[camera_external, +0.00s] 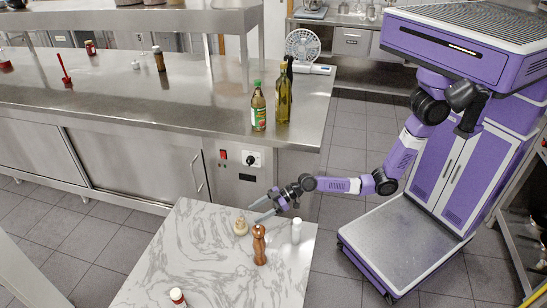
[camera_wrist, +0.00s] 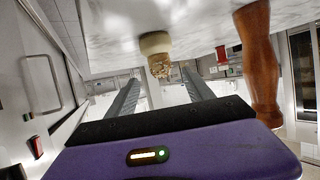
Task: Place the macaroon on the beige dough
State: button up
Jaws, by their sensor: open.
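The beige dough (camera_external: 240,229) is a small pale lump on the marble tabletop, near its back edge. It also shows at the top of the wrist view (camera_wrist: 154,43), where the picture is upside down. The macaroon (camera_wrist: 160,69), brown and crumbly, appears to rest on top of the dough; in the external view it is too small to make out clearly. My gripper (camera_external: 254,214) is open, just to the right of the dough. In the wrist view its two fingers (camera_wrist: 160,82) are spread, with nothing held between them; the macaroon shows beyond the gap.
A brown wooden pepper mill (camera_external: 259,246) stands close beside my gripper and is large in the wrist view (camera_wrist: 259,65). A white shaker (camera_external: 296,230) stands to its right. The marble table (camera_external: 205,255) is mostly clear at left.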

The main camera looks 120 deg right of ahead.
jog(key=s+a+f, duration=0.1)
jog(key=s+a, duration=0.2)
jog(key=s, duration=0.2)
jog(key=s+a+f, duration=0.1)
jog(key=s+a, duration=0.1)
jog(key=s, duration=0.3)
jog(key=s+a, duration=0.3)
jog(key=s, duration=0.2)
jog(key=shift+a+f+p, duration=0.3)
jog(key=shift+f, duration=0.1)
jog(key=s+a+r, duration=0.2)
jog(key=s+a, duration=0.2)
jog(key=s, duration=0.3)
jog(key=s+a+r+n, duration=0.15)
jog(key=s+a, duration=0.25)
jog(key=s, duration=0.4)
jog(key=s+a+r+m, duration=0.1)
jog(key=s+a+r, duration=0.25)
jog(key=s, duration=0.35)
jog(key=s+a+r+n+t+y, duration=0.1)
jog(key=s+a+r+y, duration=0.1)
jog(key=s+a+r, duration=0.2)
jog(key=s+r, duration=0.3)
jog(key=r, duration=0.1)
jog(key=shift+s+r, duration=0.15)
jog(key=shift+r, duration=0.1)
jog(key=shift+r+n, duration=0.1)
jog(key=shift+n, duration=0.15)
notch_tip(320, 180, up, 9)
jog(key=p, duration=0.9)
